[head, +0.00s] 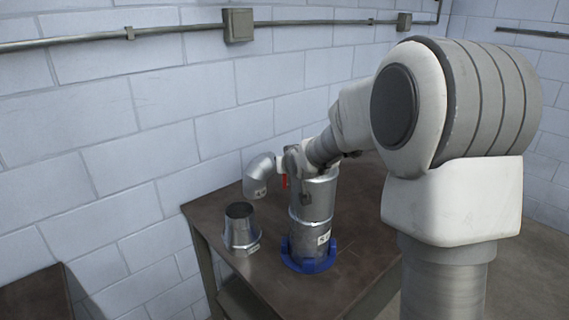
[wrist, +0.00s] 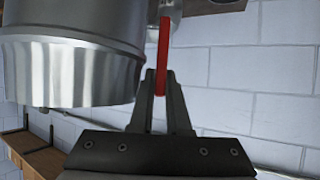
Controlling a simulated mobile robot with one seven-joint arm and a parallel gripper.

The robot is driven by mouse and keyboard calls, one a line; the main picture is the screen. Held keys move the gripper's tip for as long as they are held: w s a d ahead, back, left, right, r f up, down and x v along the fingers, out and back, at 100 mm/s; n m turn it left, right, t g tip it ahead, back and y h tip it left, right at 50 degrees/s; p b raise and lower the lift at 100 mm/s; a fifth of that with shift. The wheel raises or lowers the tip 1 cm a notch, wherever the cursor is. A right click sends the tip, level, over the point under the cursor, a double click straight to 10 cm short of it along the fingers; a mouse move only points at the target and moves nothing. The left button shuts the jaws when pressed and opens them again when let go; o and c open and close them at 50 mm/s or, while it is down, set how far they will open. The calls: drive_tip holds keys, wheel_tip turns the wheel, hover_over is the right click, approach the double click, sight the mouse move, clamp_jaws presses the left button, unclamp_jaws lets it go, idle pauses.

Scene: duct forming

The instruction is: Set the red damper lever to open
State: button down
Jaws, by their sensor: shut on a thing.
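The red damper lever (wrist: 163,52) shows in the wrist view as a narrow upright red bar, its lower end between the fingertips. My gripper (wrist: 160,84) is shut on this lever. In the head view the red lever (head: 285,182) is a small red spot on the left side of the upright metal duct (head: 313,203). My arm reaches to the top of the duct and hides part of it. The duct stands in a blue ring base (head: 309,266) on the brown table (head: 262,290). I cannot tell from these frames whether the lever stands at open or closed.
A metal elbow piece (head: 263,174) shows left of the lever. A short metal reducer (head: 240,228) stands on the table left of the duct. A white block wall (head: 150,120) with conduit is behind. The table's right front is clear.

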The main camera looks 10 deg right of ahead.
drive_tip(key=c, duration=1.2)
unclamp_jaws()
drive_tip(key=shift+f, duration=0.1)
drive_tip(key=shift+o, duration=0.2)
drive_tip(key=p+v, duration=0.7)
drive_tip(key=v, duration=1)
drive_tip(key=shift+r+p, duration=0.2)
drive_tip(key=shift+p, duration=0.15)
drive_tip(key=shift+s, duration=0.15)
